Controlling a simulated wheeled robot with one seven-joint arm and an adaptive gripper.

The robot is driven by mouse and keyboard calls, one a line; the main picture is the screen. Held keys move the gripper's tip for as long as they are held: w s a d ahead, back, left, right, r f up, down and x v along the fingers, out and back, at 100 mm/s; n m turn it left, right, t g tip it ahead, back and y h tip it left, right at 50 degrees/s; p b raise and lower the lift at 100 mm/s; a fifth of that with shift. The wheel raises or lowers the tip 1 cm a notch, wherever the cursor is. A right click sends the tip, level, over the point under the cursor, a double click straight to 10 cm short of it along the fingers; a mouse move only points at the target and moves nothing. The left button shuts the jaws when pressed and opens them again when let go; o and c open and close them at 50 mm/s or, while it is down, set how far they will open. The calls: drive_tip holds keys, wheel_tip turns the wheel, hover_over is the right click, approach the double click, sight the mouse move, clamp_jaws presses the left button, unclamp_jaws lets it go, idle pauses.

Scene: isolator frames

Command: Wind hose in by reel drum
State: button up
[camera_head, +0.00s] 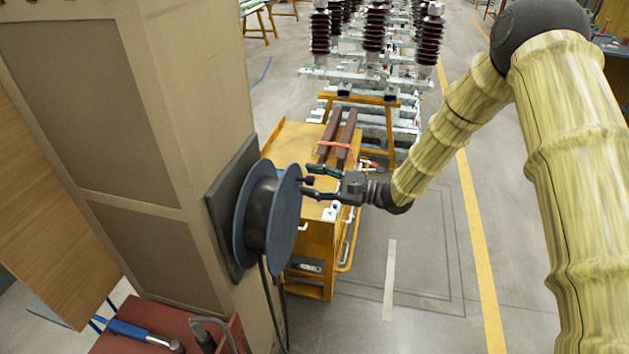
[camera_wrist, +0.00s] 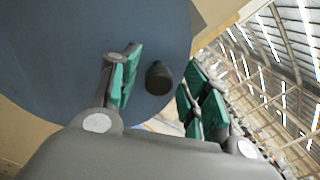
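The reel drum (camera_head: 285,215) has blue-grey flanges and is mounted on a dark plate on the side of a tan column. Its flange fills the upper left of the wrist view (camera_wrist: 60,60). Black hose (camera_head: 266,285) hangs from the drum towards the floor. A dark knob (camera_wrist: 159,77) stands out from the flange near its edge. My gripper (camera_head: 309,181) is at the right side of the drum. Its green-padded fingers (camera_wrist: 163,90) are open, one on each side of the knob, with visible gaps. I cannot tell how deep the knob sits between them.
A yellow-orange cart (camera_head: 315,245) with dark bars (camera_head: 346,135) on top stands behind my gripper. The tan column (camera_head: 165,120) is close on the left. A red surface with tools (camera_head: 130,335) is at the lower left. Floor (camera_head: 420,260) on the right is clear.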

drive_tip(key=shift+a, duration=0.15)
drive_tip(key=v, duration=1.2)
drive_tip(key=s+d+f+n+t+h+b, duration=0.1)
drive_tip(key=s+d+f+n+h+b, duration=0.2)
drive_tip(key=f, duration=0.8)
drive_tip(key=s+f+t+h+b, duration=0.1)
drive_tip(key=s+f+h+b, duration=0.4)
drive_tip(key=f, duration=0.6)
drive_tip(key=s+d+f+n+t+h+b, duration=0.1)
drive_tip(key=s+d+f+n+h, duration=0.3)
drive_tip(key=f, duration=0.8)
drive_tip(key=s+d+f+n+g+h+b, duration=0.2)
drive_tip(key=s+f, duration=0.2)
drive_tip(key=s, duration=0.6)
drive_tip(key=s+d+f+n+g+h+b, duration=0.2)
drive_tip(key=s+f, duration=0.3)
drive_tip(key=s, duration=0.5)
drive_tip(key=s+d+f+n+g+h+b, duration=0.1)
drive_tip(key=s+f, duration=0.4)
drive_tip(key=s, duration=0.6)
drive_tip(key=d+n+g+b, duration=0.1)
drive_tip(key=d+n+g, duration=0.1)
drive_tip(key=shift+d+h, duration=0.4)
drive_tip(key=shift+s, duration=0.15)
